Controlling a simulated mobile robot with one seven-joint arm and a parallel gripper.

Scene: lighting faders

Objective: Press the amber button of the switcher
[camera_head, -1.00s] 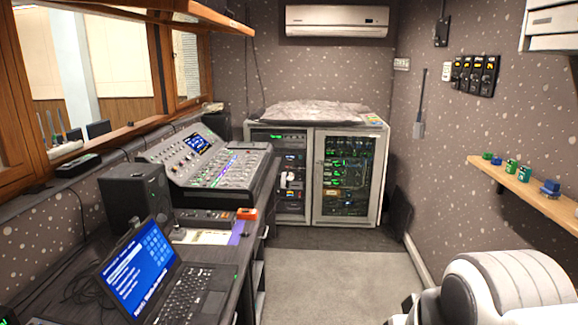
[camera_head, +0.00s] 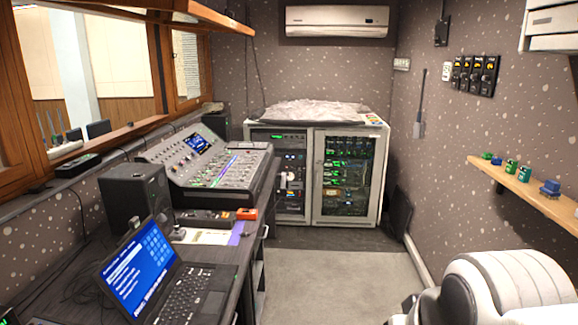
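A low dark device (camera_head: 205,216) with small controls lies on the desk in front of the mixing console; it may be the switcher, but I cannot tell for sure. An orange block (camera_head: 246,214) sits at its right end, close to the desk's edge. Single buttons are too small to make out, so I cannot pick out an amber one. My gripper is not in view.
The mixing console (camera_head: 222,168) stands behind the device, with a black speaker (camera_head: 135,195) to its left. An open laptop (camera_head: 140,265) is in front. A white padded shape (camera_head: 510,285) fills the bottom right. Grey floor (camera_head: 325,285) is clear between.

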